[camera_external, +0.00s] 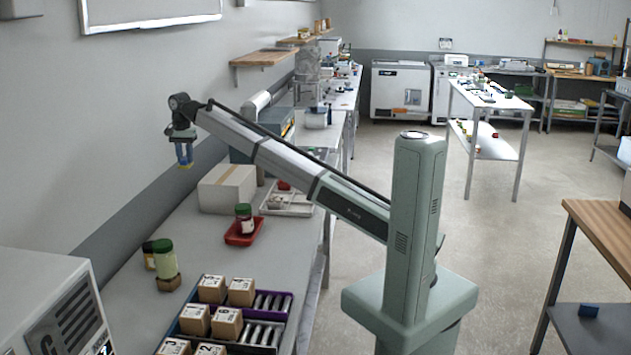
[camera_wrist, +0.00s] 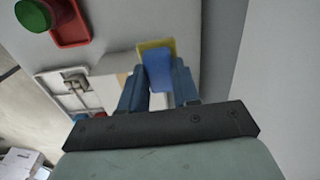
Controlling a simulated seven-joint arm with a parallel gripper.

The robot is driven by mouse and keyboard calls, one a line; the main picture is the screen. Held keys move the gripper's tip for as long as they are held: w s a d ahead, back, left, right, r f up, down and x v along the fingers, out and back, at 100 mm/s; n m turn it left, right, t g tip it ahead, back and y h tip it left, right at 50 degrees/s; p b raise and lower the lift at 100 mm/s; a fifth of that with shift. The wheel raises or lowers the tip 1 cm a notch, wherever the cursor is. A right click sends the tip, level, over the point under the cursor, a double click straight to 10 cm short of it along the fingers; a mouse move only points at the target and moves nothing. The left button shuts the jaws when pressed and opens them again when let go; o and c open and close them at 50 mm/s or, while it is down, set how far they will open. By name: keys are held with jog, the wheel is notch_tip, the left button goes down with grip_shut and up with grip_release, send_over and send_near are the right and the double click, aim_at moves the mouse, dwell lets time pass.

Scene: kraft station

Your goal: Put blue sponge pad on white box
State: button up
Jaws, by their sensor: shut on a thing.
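The blue sponge pad (camera_external: 184,154), with a yellow face, is held in the air in my gripper (camera_external: 183,147). In the wrist view the blue pad (camera_wrist: 159,70) sits between the two fingers of my gripper (camera_wrist: 159,83), with its yellow part at the far end. The white box (camera_external: 225,190) stands on the bench near the wall, looking pale cardboard. My gripper is above the box's level and to its left in the external view. The pad is apart from the box. In the wrist view the box is hard to make out behind the pad and fingers.
A white divided tray (camera_external: 290,211) lies right of the box. A red tray (camera_external: 243,238) holds a green-lidded jar (camera_external: 244,212). Bare bench lies left of the red tray.

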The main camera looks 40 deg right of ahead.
notch_tip(320, 180, up, 6)
jog(key=shift+w, duration=0.1)
jog(key=shift+w+d+r, duration=0.1)
jog(key=shift+d, duration=0.5)
send_over(228, 174)
jog(key=shift+w+f, duration=0.15)
jog(key=shift+f, duration=3.7)
jog(key=shift+w+f, duration=0.1)
jog(key=shift+f, duration=3.7)
jog(key=shift+f, duration=0.1)
jog(key=o, duration=1)
jog(key=shift+o, duration=0.2)
notch_tip(228, 174, up, 12)
